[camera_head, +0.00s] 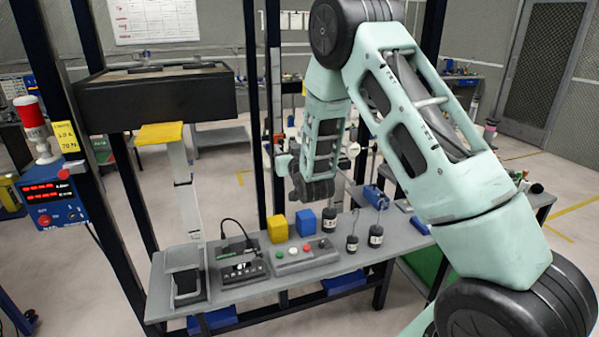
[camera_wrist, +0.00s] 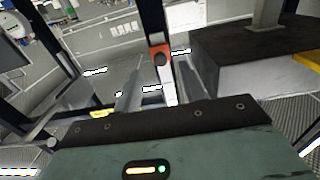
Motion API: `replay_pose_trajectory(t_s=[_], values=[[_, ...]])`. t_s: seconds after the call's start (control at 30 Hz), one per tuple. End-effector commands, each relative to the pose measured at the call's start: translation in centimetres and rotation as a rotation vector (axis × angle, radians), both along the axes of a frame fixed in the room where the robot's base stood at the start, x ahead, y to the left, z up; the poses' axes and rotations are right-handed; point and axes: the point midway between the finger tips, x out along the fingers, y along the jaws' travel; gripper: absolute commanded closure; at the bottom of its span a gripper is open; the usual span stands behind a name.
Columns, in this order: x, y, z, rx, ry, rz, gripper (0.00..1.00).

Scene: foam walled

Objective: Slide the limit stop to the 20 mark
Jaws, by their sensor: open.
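The limit stop (camera_wrist: 160,57) looks like an orange-red block with a dark round knob. In the wrist view it sits on an upright post, above a pale strip (camera_wrist: 168,92). Its scale marks are too small to read. In the head view a small orange patch (camera_head: 277,138) on the dark post may be the same stop; I cannot be sure. My gripper (camera_head: 284,158) is beside that post, partly hidden by my arm. The wrist view shows my gripper (camera_wrist: 157,88) open and empty, with the stop beyond its fingers and apart from them.
A dark box-shaped beam (camera_head: 155,97) stands left of the post, and it also shows in the wrist view (camera_wrist: 245,50). Below is a grey bench (camera_head: 225,293) with a yellow cube (camera_head: 277,229), a blue cube (camera_head: 306,222), a button box (camera_head: 303,256) and dark weights (camera_head: 376,236).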

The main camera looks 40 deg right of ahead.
Motion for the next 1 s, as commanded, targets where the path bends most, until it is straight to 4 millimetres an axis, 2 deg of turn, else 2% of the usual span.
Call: replay_pose_trajectory(t_s=[0.03,0.3,0.5,0.7,1.0], values=[[-1.2,0.4,-0.5,0.001,0.002,0.001,0.59],[-7.3,2.1,-0.4,0.001,0.002,0.001,0.59],[-10.5,3.0,-0.3,0.001,0.003,0.001,0.59],[-11.8,3.4,-0.2,0.001,0.003,0.001,0.59],[-11.9,3.4,-0.1,0.001,0.003,0.000,0.59]])
